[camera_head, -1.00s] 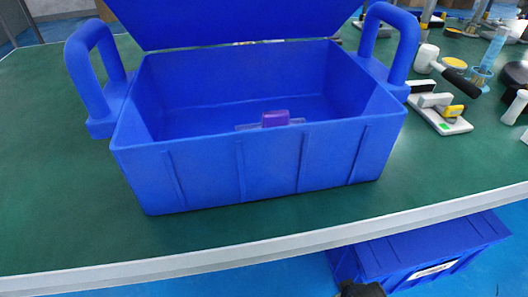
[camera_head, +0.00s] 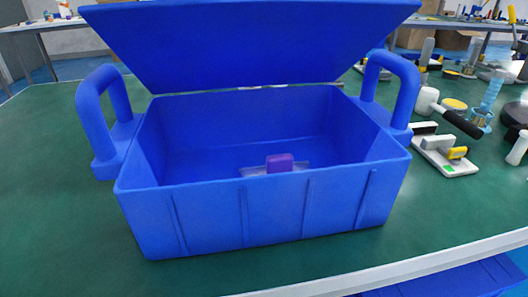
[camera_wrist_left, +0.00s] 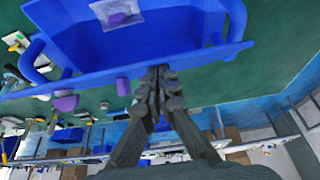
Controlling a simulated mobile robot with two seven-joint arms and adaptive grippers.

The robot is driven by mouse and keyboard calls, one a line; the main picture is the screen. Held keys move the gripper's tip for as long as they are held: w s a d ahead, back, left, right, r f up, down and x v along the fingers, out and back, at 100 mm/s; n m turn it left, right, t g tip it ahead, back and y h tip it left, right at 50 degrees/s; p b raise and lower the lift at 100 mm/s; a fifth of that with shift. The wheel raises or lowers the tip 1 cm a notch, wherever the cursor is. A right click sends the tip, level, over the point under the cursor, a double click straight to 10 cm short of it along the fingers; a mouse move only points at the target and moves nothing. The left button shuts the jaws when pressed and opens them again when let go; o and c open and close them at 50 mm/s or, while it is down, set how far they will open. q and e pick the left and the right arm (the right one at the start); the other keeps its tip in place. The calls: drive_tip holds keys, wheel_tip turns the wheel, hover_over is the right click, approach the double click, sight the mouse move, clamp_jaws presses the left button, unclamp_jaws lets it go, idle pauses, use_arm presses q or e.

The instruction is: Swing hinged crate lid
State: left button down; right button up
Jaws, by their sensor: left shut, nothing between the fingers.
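The blue crate (camera_head: 262,215) stands on the green table with its lid (camera_head: 250,45) raised, leaning back from the rear hinge edge. Inside, a small purple block (camera_head: 280,162) sits on a clear or pale piece on the crate floor. My left gripper (camera_wrist_left: 160,74) is shut and empty in the left wrist view. There it appears close to the edge of the blue crate (camera_wrist_left: 85,40); I cannot tell whether it touches. Neither gripper shows in the head view.
Blue loop handles rise at the crate's left (camera_head: 92,125) and right (camera_head: 402,95). Several tools, including a black-handled mallet (camera_head: 455,120) and a white block with a yellow part (camera_head: 443,152), lie to the right. The green table (camera_head: 50,230) is clear at left.

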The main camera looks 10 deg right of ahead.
use_arm(q)
drive_tip(key=shift+s+f+b, duration=0.35)
drive_tip(key=shift+s+f, duration=0.3)
drive_tip(key=shift+s, duration=0.3)
wheel_tip(320, 180, up, 8)
drive_tip(key=p, duration=0.8)
idle(0.6)
